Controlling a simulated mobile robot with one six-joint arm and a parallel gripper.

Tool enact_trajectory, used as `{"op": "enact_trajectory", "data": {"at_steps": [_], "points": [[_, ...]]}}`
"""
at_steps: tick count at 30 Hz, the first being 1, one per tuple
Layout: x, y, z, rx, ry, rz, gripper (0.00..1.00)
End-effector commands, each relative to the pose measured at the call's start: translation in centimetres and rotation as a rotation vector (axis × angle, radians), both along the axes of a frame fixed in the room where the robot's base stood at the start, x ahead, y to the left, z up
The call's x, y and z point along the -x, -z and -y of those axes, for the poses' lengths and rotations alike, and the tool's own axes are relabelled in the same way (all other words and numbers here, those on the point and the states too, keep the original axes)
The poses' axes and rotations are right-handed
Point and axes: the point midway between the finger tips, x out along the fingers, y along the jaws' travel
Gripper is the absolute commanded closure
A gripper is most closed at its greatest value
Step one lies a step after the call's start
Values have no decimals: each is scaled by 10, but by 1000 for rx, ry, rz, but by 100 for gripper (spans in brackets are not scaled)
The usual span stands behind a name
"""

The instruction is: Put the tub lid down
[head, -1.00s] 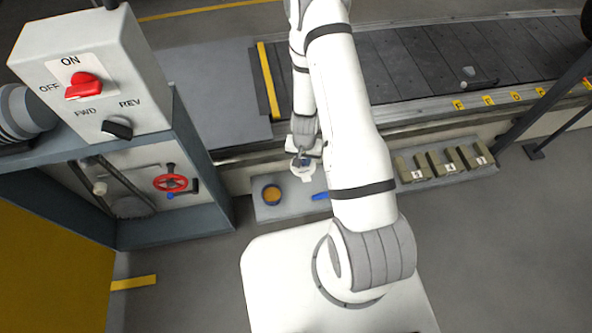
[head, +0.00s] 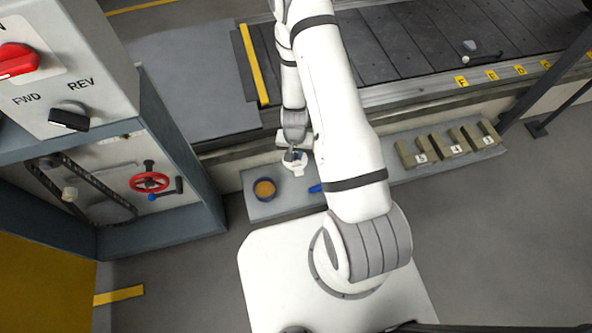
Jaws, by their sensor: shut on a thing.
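My gripper (head: 293,158) is shut on the tub lid (head: 299,169), a small whitish piece partly hidden by the fingers. It is over the low grey shelf (head: 258,211) beside the conveyor; whether the lid touches the shelf I cannot tell. The open tub (head: 264,189), round with a dark blue rim and tan contents, stands on the shelf just left of and below the lid. A blue object (head: 315,188) lies on the shelf to the right, partly hidden by my arm.
Several olive blocks with number labels (head: 451,146) sit at the shelf's right end. The slat conveyor (head: 420,45) runs behind. A control cabinet (head: 85,60) with a red switch and a red handwheel (head: 149,182) stands at left. Bare shelf shows between tub and lid.

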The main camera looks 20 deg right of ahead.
Motion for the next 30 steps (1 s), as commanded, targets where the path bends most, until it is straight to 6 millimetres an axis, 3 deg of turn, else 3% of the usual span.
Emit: {"op": "enact_trajectory", "data": {"at_steps": [1, 4, 13, 21, 30], "points": [[0, 18, 0, 0, 0, 0, 100], [0, 33, 0, 0, 0, 0, 100], [0, 50, -1, 0, -1, 0, 100], [0, 81, -1, 0, -1, 0, 100], [0, 80, -1, 0, -1, 0, 100]]}}
